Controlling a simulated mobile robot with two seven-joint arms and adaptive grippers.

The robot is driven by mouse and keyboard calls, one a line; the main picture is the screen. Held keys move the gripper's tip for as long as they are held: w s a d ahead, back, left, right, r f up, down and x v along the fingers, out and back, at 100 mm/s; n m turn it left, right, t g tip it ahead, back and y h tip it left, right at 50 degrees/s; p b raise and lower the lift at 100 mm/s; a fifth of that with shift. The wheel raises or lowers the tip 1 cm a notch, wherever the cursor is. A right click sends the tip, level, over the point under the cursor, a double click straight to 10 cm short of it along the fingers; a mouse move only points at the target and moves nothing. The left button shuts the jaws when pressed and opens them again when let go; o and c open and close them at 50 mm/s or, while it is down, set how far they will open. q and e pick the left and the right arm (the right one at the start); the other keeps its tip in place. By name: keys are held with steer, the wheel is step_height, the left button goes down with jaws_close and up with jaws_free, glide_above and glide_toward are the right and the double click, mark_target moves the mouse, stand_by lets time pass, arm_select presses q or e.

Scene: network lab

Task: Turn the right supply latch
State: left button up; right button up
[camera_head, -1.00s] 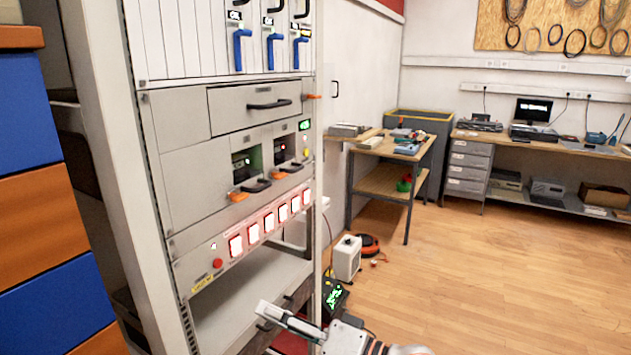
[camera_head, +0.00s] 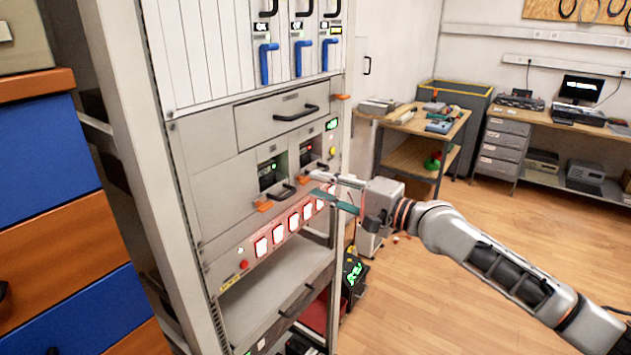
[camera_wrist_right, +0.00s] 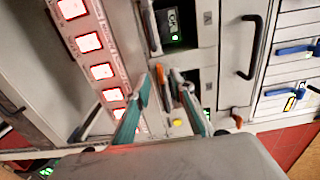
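The right supply latch (camera_head: 303,181) is a small orange tab at the lower edge of the right supply, beside its black handle (camera_head: 318,167). My right gripper (camera_head: 312,184) is in front of it, fingers pointing left towards the rack. In the right wrist view the two teal-padded fingers (camera_wrist_right: 162,85) are apart, and the orange latch (camera_wrist_right: 160,73) shows between their tips. I cannot tell whether either finger touches it. The left supply latch (camera_head: 264,206) is a similar orange tab further left. My left gripper is not in view.
Red-lit switches (camera_head: 293,222) run just below the supplies. A wide drawer with a black handle (camera_head: 296,112) and blue-handled modules (camera_head: 298,58) are above. An open shelf (camera_head: 265,283) lies below.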

mark_target(303, 178)
steer(key=shift+x, duration=1.05)
jaws_close()
